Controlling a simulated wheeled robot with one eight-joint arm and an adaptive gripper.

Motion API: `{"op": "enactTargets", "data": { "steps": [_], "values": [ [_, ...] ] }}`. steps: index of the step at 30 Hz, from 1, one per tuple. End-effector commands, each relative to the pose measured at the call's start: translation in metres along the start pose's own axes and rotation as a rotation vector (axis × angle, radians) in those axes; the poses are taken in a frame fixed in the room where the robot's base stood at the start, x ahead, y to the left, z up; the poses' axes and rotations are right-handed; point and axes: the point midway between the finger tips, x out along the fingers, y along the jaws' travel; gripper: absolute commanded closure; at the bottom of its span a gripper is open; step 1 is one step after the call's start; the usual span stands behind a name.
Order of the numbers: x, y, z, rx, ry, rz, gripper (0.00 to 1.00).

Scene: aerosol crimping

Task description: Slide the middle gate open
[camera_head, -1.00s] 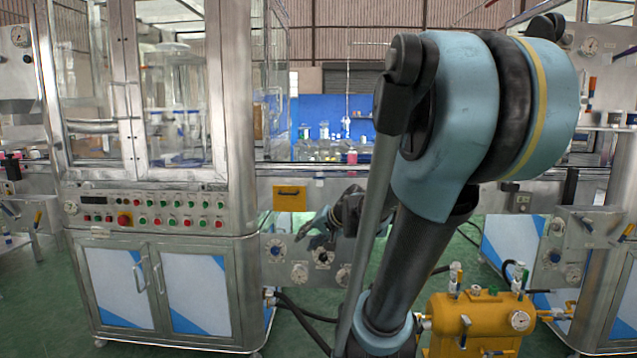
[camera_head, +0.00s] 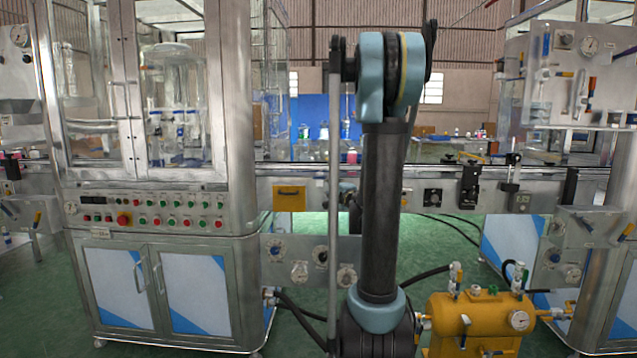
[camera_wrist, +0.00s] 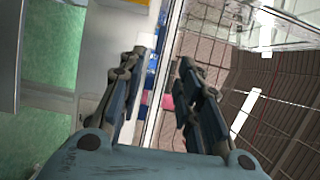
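My gripper (camera_wrist: 160,58) shows in the wrist view with its two dark fingers apart and nothing between the tips. Behind the fingers runs the pale edge of the conveyor line (camera_wrist: 168,75), tilted in this view. In the head view my gripper is hidden behind my upright arm. The steel conveyor (camera_head: 410,182) runs across the middle of the head view. Along its rail are a black fitting (camera_head: 468,188) and a slimmer black fitting (camera_head: 512,170). I cannot tell which part is the middle gate; my arm covers a stretch of the conveyor.
A steel cabinet (camera_head: 155,245) with a button panel and glass enclosure stands at left. A yellow tank (camera_head: 480,318) with gauge and valves stands low at right. Another steel machine (camera_head: 575,85) is at far right. Black hoses cross the green floor.

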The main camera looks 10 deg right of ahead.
Motion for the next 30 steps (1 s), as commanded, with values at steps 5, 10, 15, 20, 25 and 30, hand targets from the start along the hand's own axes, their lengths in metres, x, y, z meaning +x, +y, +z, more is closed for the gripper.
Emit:
{"op": "enactTargets", "data": {
  "steps": [5, 10, 15, 20, 25, 30],
  "values": [
    [0.009, 0.000, -0.004, 0.011, 0.009, -0.005, 0.68],
    [0.029, 0.000, -0.003, 0.010, 0.007, -0.004, 0.68],
    [0.057, 0.000, -0.003, 0.009, 0.007, -0.004, 0.68],
    [0.085, 0.000, -0.003, 0.009, 0.007, -0.004, 0.68],
    [0.114, -0.001, -0.004, 0.009, 0.006, -0.005, 0.68],
    [0.142, -0.001, -0.004, 0.009, 0.007, -0.005, 0.68]
  ]
}}
